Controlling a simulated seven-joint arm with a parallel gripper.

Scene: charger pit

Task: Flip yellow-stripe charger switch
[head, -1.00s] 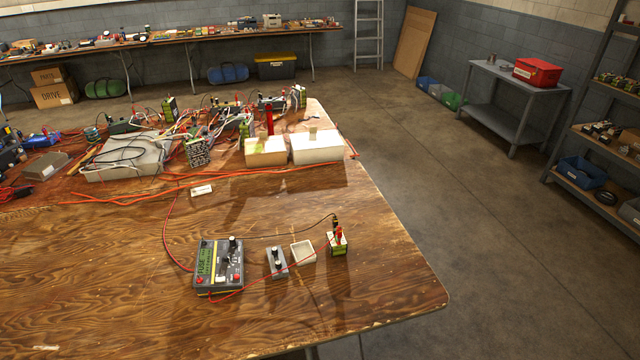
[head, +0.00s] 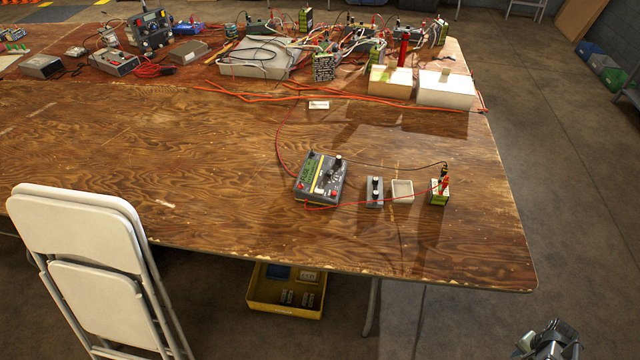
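The yellow-stripe charger (head: 321,179) is a dark grey box with a green panel, black knobs and red terminals. It sits on the near part of the wooden table, right of centre. Its yellow stripe shows along one edge; the switch and its position are too small to tell. A red and a dark lead run from it to a small green battery pack (head: 439,192) at its right. My gripper (head: 549,338) is at the lower right edge of the view, beyond the table's front corner and well away from the charger. It is partly cut off, so its opening cannot be told.
A small grey box (head: 374,192) and a white tray (head: 402,197) stand between charger and battery pack. Wires, packs and boxes fill the table's back. The wooden table (head: 180,190) is mostly bare in front. A white folding chair (head: 95,270) stands at left; a yellow bin (head: 286,308) is underneath.

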